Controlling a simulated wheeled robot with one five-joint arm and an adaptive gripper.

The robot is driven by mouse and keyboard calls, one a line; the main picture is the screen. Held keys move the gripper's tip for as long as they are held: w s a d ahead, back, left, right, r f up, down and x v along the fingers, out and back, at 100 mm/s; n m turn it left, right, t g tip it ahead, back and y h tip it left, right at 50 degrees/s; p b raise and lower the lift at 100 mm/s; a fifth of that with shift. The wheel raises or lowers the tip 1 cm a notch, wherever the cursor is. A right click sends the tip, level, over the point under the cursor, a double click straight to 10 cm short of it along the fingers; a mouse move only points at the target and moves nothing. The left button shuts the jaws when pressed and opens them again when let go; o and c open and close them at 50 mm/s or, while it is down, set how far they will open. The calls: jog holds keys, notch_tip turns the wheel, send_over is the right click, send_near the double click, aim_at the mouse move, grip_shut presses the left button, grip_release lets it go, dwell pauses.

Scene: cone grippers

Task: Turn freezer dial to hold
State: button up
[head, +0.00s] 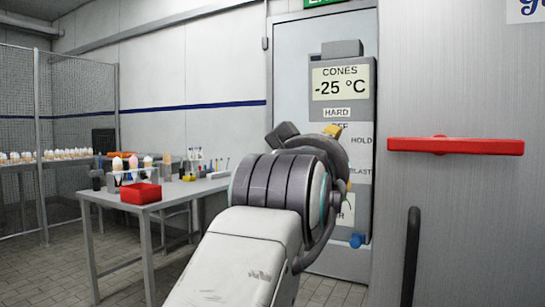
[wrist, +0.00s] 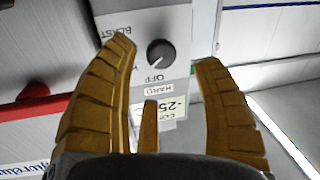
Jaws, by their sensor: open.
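The freezer control panel (head: 362,110) stands ahead in the head view, with a CONES -25 °C display and labels HARD, HOLD and BLAST. My arm hides its dial there. In the wrist view, the panel (wrist: 178,72) appears upside down. The left finger covers most of the HOLD area. My gripper (wrist: 165,52) is open and empty, its yellow fingers spread; I see no contact with the dial. In the head view only a bit of yellow finger (head: 332,130) shows.
A red bar (head: 455,146) juts from the grey wall at right, above a black handle (head: 411,258). At left, a metal table (head: 130,203) bears a red box (head: 140,192) and cones in a rack. A mesh fence stands behind.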

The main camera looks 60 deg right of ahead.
jog(key=s+a, duration=0.1)
jog(key=a, duration=0.5)
dwell(0.3)
jog(key=shift+w+d+r+n+p, duration=0.1)
jog(key=shift+w+d+n+p, duration=0.45)
jog(key=shift+d, duration=1.45)
jog(key=shift+w+d+f+n+p, duration=0.1)
jog(key=shift+w+d+n+p, duration=0.4)
jog(key=shift+d, duration=1.5)
jog(key=shift+w+d+r+n+p, duration=0.1)
jog(key=shift+d+n+p, duration=0.45)
jog(key=shift+d, duration=1.45)
